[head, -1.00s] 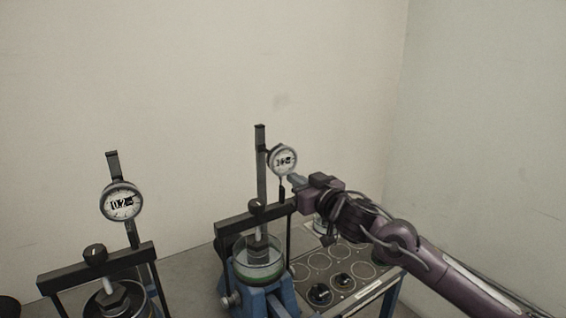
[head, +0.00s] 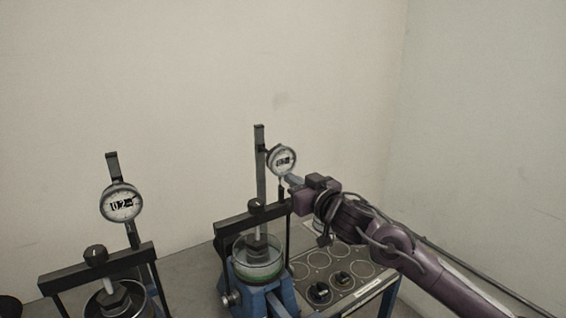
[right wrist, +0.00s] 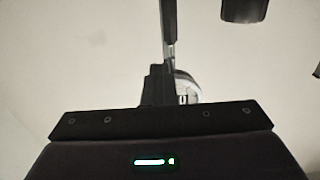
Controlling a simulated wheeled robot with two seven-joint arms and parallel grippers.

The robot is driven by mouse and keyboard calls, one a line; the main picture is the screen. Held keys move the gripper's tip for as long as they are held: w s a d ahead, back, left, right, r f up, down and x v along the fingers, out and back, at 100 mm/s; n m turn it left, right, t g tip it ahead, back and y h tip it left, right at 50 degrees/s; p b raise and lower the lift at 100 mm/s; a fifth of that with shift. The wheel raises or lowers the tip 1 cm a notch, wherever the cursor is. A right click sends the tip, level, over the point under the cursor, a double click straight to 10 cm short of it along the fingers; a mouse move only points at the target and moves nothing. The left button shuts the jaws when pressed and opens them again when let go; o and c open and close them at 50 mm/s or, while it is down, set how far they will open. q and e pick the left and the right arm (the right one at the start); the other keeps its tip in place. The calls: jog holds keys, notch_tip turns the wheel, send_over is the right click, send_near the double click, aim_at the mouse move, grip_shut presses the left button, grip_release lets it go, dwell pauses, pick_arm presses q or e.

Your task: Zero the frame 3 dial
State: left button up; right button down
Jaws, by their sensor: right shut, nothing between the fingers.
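Two lever frames show in the head view. The right-hand one carries a round white dial (head: 281,160) on a grey post (head: 260,165); its small display is too blurred to read surely. My right gripper (head: 291,181) is shut and empty, its tip just below and to the right of that dial; I cannot tell whether it touches. The left-hand frame's dial (head: 121,203) seems to read 0.2. In the right wrist view part of a dial (right wrist: 187,88) shows behind the dark gripper body, which hides the rest. No frame number is legible. My left gripper is out of view.
Black crossbars (head: 253,217) with round knobs span both frames. A clear dish (head: 258,262) sits in the right-hand frame on a blue base. A panel with ringed places and black round pieces (head: 320,293) lies to the right. Free wall space is above.

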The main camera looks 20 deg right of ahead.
jog(key=shift+s+a+r+p, duration=0.15)
jog(key=shift+a+p, duration=0.1)
jog(key=shift+a, duration=0.25)
jog(key=shift+w+a+r+p, duration=0.15)
jog(key=shift+a+p, duration=0.15)
jog(key=shift+a, duration=0.15)
jog(key=shift+s+a+r+p, duration=0.15)
jog(key=shift+a+p, duration=0.1)
jog(key=shift+a, duration=0.25)
jog(key=shift+a+r, duration=0.15)
jog(key=shift+a, duration=0.05)
jog(key=s+f, duration=0.1)
jog(key=s, duration=0.5)
jog(key=shift+d+f+p, duration=0.2)
jog(key=shift+p, duration=0.15)
